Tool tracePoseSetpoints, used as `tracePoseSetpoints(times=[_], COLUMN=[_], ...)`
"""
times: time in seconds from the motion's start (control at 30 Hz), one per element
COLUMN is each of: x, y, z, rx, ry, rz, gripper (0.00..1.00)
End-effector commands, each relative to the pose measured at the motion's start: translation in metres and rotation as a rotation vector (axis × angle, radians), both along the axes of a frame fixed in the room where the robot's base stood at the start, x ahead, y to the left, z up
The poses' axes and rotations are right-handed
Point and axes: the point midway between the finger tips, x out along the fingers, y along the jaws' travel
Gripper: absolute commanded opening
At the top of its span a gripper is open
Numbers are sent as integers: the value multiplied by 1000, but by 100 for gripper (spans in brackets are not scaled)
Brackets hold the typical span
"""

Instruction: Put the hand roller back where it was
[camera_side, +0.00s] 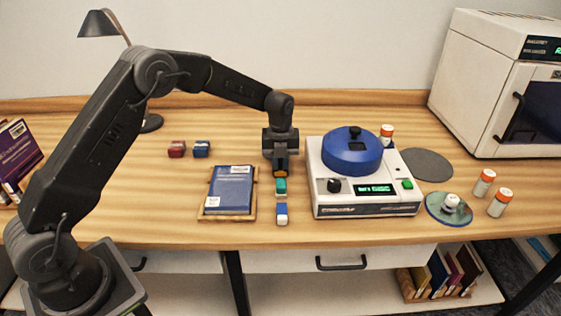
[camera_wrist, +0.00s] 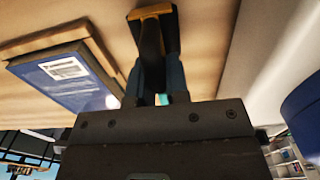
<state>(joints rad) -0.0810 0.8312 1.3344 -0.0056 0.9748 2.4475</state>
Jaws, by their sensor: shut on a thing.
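My gripper (camera_side: 281,164) points down at the table, just left of the white machine. It is shut on a dark thing with an orange-yellow edge, which I take to be the hand roller (camera_side: 280,174). In the wrist view the roller (camera_wrist: 151,38) shows as a dark body with an orange edge, between my gripper's fingers (camera_wrist: 158,75). My fingers hide part of it. I cannot tell whether it touches the table.
A blue book lies on a wooden tray (camera_side: 204,211) to the left. The white machine (camera_side: 365,210) with a blue lid (camera_side: 351,157) stands close on the right. Orange-capped bottles (camera_side: 484,184) and a round mirror-like disc (camera_side: 434,213) lie beyond it.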

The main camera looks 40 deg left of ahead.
Motion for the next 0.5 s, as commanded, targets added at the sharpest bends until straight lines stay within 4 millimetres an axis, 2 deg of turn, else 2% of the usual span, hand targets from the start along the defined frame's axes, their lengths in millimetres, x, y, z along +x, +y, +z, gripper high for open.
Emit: tracePoseSetpoints(times=[0.13, 0.17, 0.2, 0.4, 0.5], x=[0, 0, 0, 0, 0], y=[0, 0, 0, 0, 0], z=[-3, -3, -3, -3, -3], rx=[0, 0, 0, 0, 0], ry=[0, 0, 0, 0, 0], rz=[0, 0, 0, 0, 0], gripper=[0, 17, 21, 40, 41])
